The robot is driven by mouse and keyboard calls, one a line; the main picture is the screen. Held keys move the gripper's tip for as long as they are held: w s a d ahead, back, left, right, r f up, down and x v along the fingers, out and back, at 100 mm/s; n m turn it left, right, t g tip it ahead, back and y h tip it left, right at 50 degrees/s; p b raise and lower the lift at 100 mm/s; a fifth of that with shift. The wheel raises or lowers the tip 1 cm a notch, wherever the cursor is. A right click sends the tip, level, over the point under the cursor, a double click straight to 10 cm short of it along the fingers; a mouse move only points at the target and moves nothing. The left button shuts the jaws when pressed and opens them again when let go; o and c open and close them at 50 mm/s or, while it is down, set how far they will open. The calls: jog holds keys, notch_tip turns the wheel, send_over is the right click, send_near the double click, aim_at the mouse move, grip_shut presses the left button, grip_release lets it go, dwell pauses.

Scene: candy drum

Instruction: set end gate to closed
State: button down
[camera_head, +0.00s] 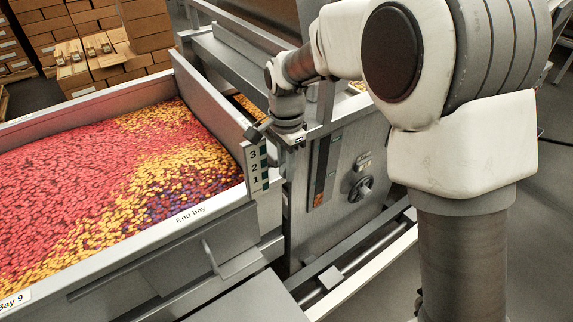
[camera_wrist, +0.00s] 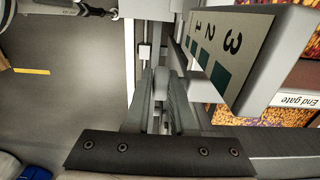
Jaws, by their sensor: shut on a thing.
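The end gate (camera_head: 208,92) is a grey upright plate across the right end of the candy-filled end bay. Its top edge stands well above the candy in the head view. An "End gate" label (camera_wrist: 298,101) shows at the right of the wrist view. A scale plate (camera_head: 256,166) with 3, 2 and 1 stands at the gate's near end; the scale also shows in the wrist view (camera_wrist: 215,55). My gripper (camera_wrist: 162,80) is beside this scale, its fingers shut on a grey handle (camera_wrist: 161,103). The fingers and gate edge hide most of the grip.
The end bay's front wall (camera_head: 185,217) runs along the near side. A grey machine panel (camera_head: 345,175) with a round dial (camera_head: 361,188) stands right of the gate, close to my wrist. Cardboard boxes (camera_head: 95,40) are stacked behind. Open floor (camera_wrist: 70,100) shows left in the wrist view.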

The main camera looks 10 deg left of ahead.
notch_tip(320, 180, down, 7)
jog(key=b, duration=0.3)
jog(key=c, duration=1)
grip_release()
jog(key=shift+f, duration=0.1)
jog(key=shift+c, duration=0.2)
jog(key=shift+r, duration=0.2)
notch_tip(320, 180, up, 17)
jog(key=shift+r+p, duration=0.1)
jog(key=shift+p, duration=0.4)
